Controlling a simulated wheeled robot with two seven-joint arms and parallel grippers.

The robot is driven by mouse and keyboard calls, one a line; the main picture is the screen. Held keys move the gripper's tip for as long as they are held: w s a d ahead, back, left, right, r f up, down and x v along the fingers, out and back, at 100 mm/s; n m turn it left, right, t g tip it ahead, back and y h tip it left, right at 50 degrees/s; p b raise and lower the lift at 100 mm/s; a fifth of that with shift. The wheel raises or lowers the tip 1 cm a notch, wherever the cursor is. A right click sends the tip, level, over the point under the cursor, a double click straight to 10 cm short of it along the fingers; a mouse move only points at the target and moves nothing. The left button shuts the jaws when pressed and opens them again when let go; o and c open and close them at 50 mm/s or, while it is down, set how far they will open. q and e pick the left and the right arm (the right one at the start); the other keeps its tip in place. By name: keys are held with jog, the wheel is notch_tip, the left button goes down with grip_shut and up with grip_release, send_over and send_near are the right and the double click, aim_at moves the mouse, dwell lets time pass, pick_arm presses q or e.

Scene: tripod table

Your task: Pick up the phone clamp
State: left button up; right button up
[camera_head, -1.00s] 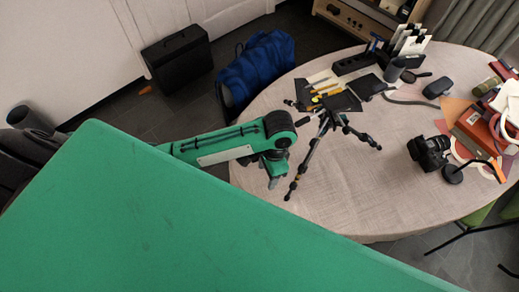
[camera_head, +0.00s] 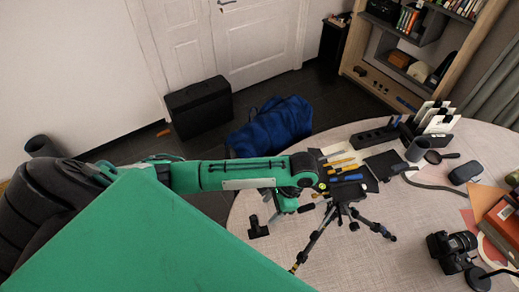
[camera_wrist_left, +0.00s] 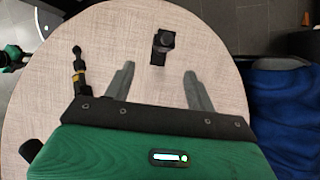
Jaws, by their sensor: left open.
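The phone clamp, a small black bracket (camera_head: 257,228), lies on the round table (camera_head: 350,265) near its left edge, left of the tripod (camera_head: 345,212). It also shows in the left wrist view (camera_wrist_left: 162,45), just beyond the gap between the fingertips. My left gripper (camera_head: 283,207) is over the table, right of and above the clamp in the head view. In the left wrist view its fingers (camera_wrist_left: 159,72) are apart with nothing between them. A tripod leg (camera_wrist_left: 79,72) shows left of the fingers. My right gripper is in neither current view.
The tripod's spread legs stand close to my left gripper. A blue bag (camera_head: 270,127) is on the floor beyond the table. The table front is clear.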

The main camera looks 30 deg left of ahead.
aim_at(258, 221)
pick_arm(q)
jog(key=p+x, duration=0.3)
jog(key=x, duration=0.7)
jog(key=shift+w+a, duration=0.15)
jog(key=shift+a, duration=0.05)
jog(key=shift+a+f, duration=0.1)
jog(key=shift+f, duration=0.45)
jog(key=c, duration=1)
grip_shut()
pick_arm(e)
jog(key=r, duration=0.3)
jog(key=shift+s+d+r, duration=0.1)
jog(key=shift+s, duration=0.2)
